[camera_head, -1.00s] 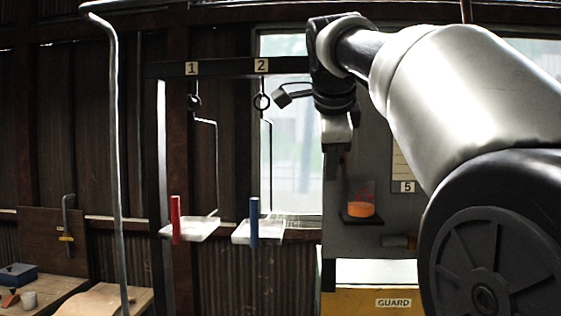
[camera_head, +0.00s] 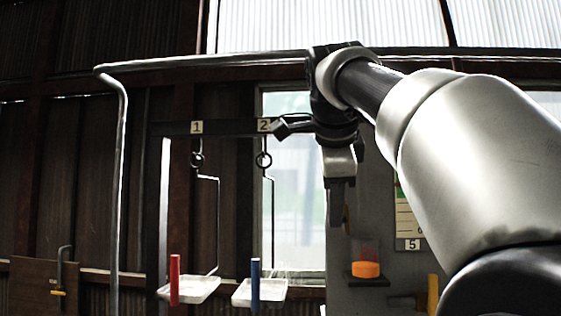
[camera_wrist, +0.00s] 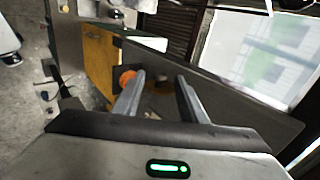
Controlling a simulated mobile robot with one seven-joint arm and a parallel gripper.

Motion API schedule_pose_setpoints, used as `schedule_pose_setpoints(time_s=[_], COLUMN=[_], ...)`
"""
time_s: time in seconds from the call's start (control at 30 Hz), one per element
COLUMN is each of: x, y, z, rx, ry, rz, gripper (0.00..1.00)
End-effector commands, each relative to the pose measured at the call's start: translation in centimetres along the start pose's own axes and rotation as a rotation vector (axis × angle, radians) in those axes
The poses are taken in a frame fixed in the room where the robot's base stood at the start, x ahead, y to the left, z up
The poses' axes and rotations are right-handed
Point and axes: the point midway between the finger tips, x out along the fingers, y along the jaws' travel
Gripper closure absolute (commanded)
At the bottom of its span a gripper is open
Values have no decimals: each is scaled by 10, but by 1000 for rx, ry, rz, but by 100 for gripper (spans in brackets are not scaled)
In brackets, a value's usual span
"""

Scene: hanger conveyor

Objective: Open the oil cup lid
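The oil cup (camera_head: 366,262) is a clear container with orange oil, on a small dark bracket against a grey panel in the head view. I cannot make out its lid clearly. My gripper (camera_head: 337,205) points down, above and slightly left of the cup, and is apart from it. In the wrist view my gripper (camera_wrist: 161,78) is open, with nothing between its two fingers. The orange of the cup (camera_wrist: 127,79) shows beside the left fingertip, partly hidden by it.
A dark rail with number tags carries hooks and hanging white trays (camera_head: 259,293) with a red and a blue cylinder, left of the cup. A grey pipe (camera_head: 116,180) stands further left. A yellow guard (camera_wrist: 100,55) shows in the wrist view.

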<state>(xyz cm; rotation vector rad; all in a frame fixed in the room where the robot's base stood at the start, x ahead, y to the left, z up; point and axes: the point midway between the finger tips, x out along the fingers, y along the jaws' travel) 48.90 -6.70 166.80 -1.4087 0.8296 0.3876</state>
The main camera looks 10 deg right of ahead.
Motion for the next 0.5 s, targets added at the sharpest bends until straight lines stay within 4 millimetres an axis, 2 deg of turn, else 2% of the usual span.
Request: schedule_pose_setpoints(time_s=[0.03, 0.3, 0.5], x=[-14, -79, -107], y=[-1, -2, -1], z=[1, 1, 1], rx=[-1, -1, -3], ry=[-2, -2, -2], rz=[-5, -4, -1], gripper=[62, 62, 62])
